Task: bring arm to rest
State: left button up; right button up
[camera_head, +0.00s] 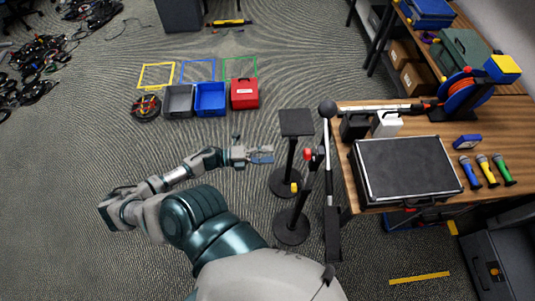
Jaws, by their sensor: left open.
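My left arm comes in from the left and bends across the lower middle of the view. My left gripper (262,154) is at its end, open and empty, above the carpet and pointing right. It is just left of a black stand with a square top (296,122). My right gripper is not in view. A coiled cable (146,108) lies on the floor beside a grey bin (179,101), a blue bin (210,99) and a red box (245,94).
A wooden table (425,140) on the right bears a black case (405,168), a cable reel (466,92) and several microphones (486,170). Stands rise between my gripper and the table. Loose cables (30,65) lie at the upper left. The carpet between the bins and my arm is clear.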

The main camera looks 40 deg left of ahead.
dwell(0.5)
pick_arm(q)
jog(key=s+a+f+n+y+b, duration=0.1)
jog(key=a+f+n+y, duration=0.25)
jog(key=f, duration=0.55)
jog(key=s+a+f+n+y+b, duration=0.1)
jog(key=a+f+n+y+b, duration=0.15)
jog(key=f+n, duration=0.45)
jog(key=a+f+n+y+b, duration=0.1)
jog(key=a+f+n+y, duration=0.2)
jog(key=f, duration=0.8)
jog(key=s+d+f+n+g+y+b, duration=0.1)
jog(key=s+f+n+g+y, duration=0.35)
jog(key=f, duration=0.85)
jog(key=s+d+f+n+g+h+b, duration=0.1)
jog(key=s+d+f+g, duration=0.3)
jog(key=s+d+f, duration=0.5)
jog(key=s+d+f+n+g+h+b, duration=0.1)
jog(key=s+d+f+n+g+b, duration=0.2)
jog(key=s+d+f, duration=0.7)
jog(key=s+f+n+g, duration=0.1)
jog(key=s+f, duration=0.3)
jog(key=shift+s, duration=0.2)
jog(key=shift+f, duration=0.1)
jog(key=shift+d, duration=0.1)
